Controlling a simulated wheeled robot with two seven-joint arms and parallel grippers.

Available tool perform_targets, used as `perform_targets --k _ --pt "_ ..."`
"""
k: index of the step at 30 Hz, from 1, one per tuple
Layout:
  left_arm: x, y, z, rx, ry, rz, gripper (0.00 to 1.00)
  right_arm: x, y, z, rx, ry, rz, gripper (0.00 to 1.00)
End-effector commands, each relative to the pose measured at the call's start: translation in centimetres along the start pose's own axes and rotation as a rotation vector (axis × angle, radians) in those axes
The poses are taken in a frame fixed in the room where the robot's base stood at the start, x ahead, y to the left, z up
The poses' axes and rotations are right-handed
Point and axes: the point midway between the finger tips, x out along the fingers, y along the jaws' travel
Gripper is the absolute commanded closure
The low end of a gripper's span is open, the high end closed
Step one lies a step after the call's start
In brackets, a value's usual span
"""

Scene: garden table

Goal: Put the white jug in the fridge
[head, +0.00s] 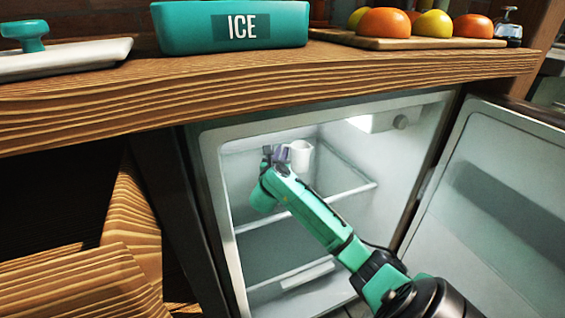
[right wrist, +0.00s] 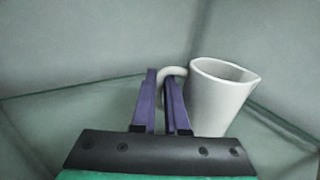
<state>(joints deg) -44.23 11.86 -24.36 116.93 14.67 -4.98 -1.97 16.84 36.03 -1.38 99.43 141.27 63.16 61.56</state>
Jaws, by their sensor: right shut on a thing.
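The white jug (head: 301,154) is inside the open fridge (head: 209,150), at its upper glass shelf (head: 348,193). In the right wrist view the jug (right wrist: 219,97) is upright, with its handle toward my gripper. My right gripper (head: 275,154) reaches into the fridge and is shut on the jug's handle. Its purple fingers (right wrist: 164,90) stand on either side of the handle in the right wrist view. The jug is over or on the glass shelf; I cannot tell if its base touches. My left gripper is not in view.
The fridge door (head: 490,190) stands open at the right. Above the fridge is a wooden counter (head: 400,65) with a teal ICE bin (head: 190,28), a white tray (head: 60,58) and a board (head: 400,42) of fruit. The shelf around the jug looks clear.

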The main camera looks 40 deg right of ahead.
Motion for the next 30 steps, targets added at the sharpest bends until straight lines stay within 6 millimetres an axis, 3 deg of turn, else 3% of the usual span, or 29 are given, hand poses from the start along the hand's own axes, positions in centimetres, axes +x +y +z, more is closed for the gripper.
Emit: perform_targets --k 1,3,12,15,25,30 --pt "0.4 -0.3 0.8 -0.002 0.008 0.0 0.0 0.1 0.0 -1.1 -0.002 -0.003 -0.001 1.0" --pt "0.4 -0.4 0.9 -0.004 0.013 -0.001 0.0 0.0 0.0 -1.5 0.0 -0.003 0.0 1.0" --pt "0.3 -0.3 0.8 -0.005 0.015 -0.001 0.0 0.0 0.1 -1.6 0.001 -0.002 0.0 1.0" --pt "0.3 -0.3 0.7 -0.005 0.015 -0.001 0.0 0.0 0.1 -1.6 0.001 -0.001 0.001 0.59" --pt "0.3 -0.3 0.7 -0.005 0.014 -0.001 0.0 0.0 0.0 -1.4 0.0 -0.002 0.0 0.59" --pt "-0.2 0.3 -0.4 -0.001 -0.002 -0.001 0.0 -2.8 0.1 -1.2 0.001 0.003 0.004 0.59"
